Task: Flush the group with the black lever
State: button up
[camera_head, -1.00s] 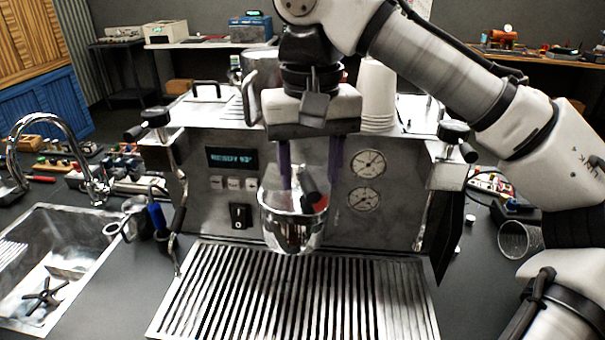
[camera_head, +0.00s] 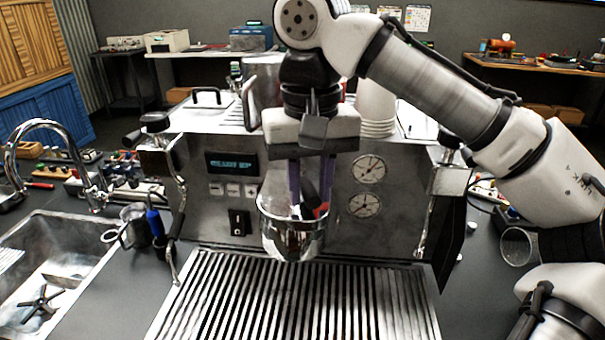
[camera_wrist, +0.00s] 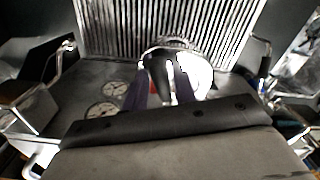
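The espresso machine (camera_head: 225,200) stands in the middle, with a chrome group (camera_head: 290,238) low on its front. The black lever (camera_head: 309,190) sits at the group, with a red part beside it. My gripper (camera_head: 309,208) points down over the group, its two purple fingers apart. In the wrist view, the black lever (camera_wrist: 161,74) shows between the fingers of my gripper (camera_wrist: 160,93), in front of the chrome group (camera_wrist: 199,75). Contact between fingers and lever cannot be made out. The fingertips are partly hidden by the group's rim.
A slatted drip tray (camera_head: 290,300) lies below the group. A sink with a tap (camera_head: 50,130) is at the left. A steel jug (camera_head: 133,225) stands by the machine's left side, and a clear cup (camera_head: 515,246) is at the right. Paper cups (camera_head: 376,105) stand on top.

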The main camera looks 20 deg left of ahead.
jog(key=shift+s+a+r+m+p, duration=0.1)
jog(key=shift+s+a+m+p, duration=0.15)
jog(key=shift+a+m+p, duration=0.5)
jog(key=shift+s+a+m+p, duration=0.3)
jog(key=shift+a+m, duration=0.2)
jog(key=shift+m, duration=0.55)
jog(key=shift+a+m, duration=0.7)
jog(key=shift+m, duration=0.4)
jog(key=shift+a+m, duration=1)
jog(key=shift+m, duration=0.6)
